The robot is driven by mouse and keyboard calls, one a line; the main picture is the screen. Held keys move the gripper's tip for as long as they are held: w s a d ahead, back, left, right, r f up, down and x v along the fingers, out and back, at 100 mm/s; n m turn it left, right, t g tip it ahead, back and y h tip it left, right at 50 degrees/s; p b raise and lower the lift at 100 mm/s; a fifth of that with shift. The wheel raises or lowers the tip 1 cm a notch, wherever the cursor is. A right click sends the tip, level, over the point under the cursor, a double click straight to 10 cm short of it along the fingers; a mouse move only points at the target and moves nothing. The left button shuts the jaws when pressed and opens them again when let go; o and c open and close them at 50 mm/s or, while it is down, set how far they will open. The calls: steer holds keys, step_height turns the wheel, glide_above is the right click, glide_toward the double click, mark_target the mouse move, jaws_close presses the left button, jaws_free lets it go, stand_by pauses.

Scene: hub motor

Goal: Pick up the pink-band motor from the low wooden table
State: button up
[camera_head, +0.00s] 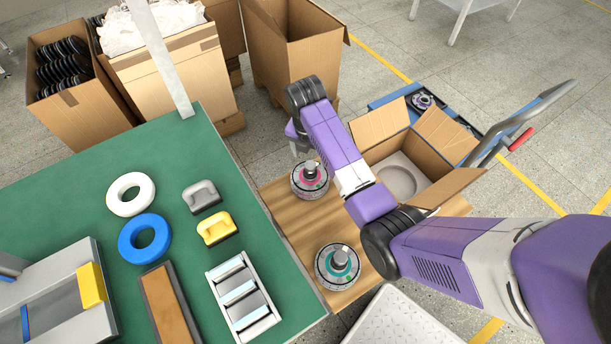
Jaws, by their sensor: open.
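The pink-band motor (310,179) stands upright on the low wooden table (285,203), near its far left part, with its grey shaft pointing up. A second motor, with a teal band (338,264), stands nearer on the same table. My purple arm reaches in from the right and bends down at its black wrist joint. My gripper (303,151) hangs just above and behind the pink-band motor, open and empty. The arm partly hides its fingers, and I cannot tell whether they touch the motor's shaft.
An open cardboard box (455,188) with a round hollow inside stands right of the pink-band motor. A green workbench (90,185) with rings, blocks and a rack borders the wooden table on the left. Large cartons (290,60) stand behind. A cart handle (540,105) rises at right.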

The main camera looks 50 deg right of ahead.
mark_target(310, 164)
steer(key=shift+w+d+f+b, duration=0.1)
steer(key=shift+d+f, duration=0.05)
steer(key=shift+f, duration=1.15)
steer(key=shift+w+d+f+b, duration=0.1)
steer(key=shift+d+f, duration=0.05)
steer(key=shift+f, duration=1.1)
steer(key=shift+d+f+b, duration=0.1)
steer(key=shift+d+f, duration=0.05)
steer(key=shift+f, duration=1.15)
jaws_close()
steer(key=shift+w+r, duration=0.1)
